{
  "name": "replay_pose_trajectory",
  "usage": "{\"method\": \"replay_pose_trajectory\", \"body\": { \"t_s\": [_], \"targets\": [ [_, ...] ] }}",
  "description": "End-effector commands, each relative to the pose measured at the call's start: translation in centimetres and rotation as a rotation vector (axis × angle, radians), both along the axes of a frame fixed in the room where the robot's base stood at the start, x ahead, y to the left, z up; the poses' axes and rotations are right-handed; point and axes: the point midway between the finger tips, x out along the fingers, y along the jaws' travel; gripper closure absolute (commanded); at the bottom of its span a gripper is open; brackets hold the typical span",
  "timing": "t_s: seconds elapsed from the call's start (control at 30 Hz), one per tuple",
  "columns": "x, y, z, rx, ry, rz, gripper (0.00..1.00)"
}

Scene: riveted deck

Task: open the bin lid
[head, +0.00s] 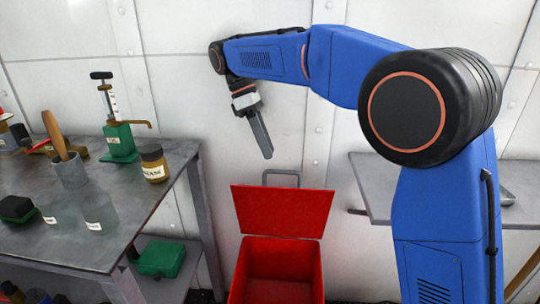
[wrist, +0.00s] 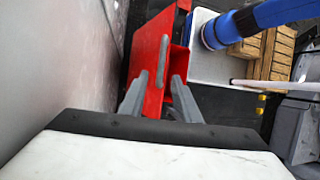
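The red bin (head: 277,268) stands on the floor by the wall, and its inside shows. Its red lid (head: 283,211) is raised and stands steeply at the bin's back edge. A grey loop handle (head: 281,175) sticks up from the lid's upper edge. My gripper (head: 267,155) points down just above and slightly left of the handle, apart from it in the head view. In the wrist view my gripper (wrist: 157,98) has its two grey fingers spread. The lid (wrist: 148,48) and the grey handle (wrist: 162,62) show beyond and between the fingers. Nothing is held.
A grey workbench (head: 130,215) at left carries a jar (head: 154,163), a green pump (head: 119,135) and cups. A green box (head: 160,259) sits on its lower shelf. Another grey table (head: 372,190) stands at right. The white wall (head: 300,110) is close behind the bin.

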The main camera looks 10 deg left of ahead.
Motion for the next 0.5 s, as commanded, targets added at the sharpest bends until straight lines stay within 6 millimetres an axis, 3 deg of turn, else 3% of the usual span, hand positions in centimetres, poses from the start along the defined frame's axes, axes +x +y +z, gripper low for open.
{"method": "replay_pose_trajectory", "body": {
  "t_s": [0.27,0.3,0.4,0.5],
  "targets": [
    [0.06,0.1,0.27,0.0,0.001,0.0,0.71],
    [0.06,0.1,0.26,0.0,0.001,0.0,0.73],
    [-0.04,0.06,0.32,0.004,0.0,0.008,0.97],
    [-0.46,-0.09,0.55,0.021,0.0,0.051,1.0]
  ]
}}
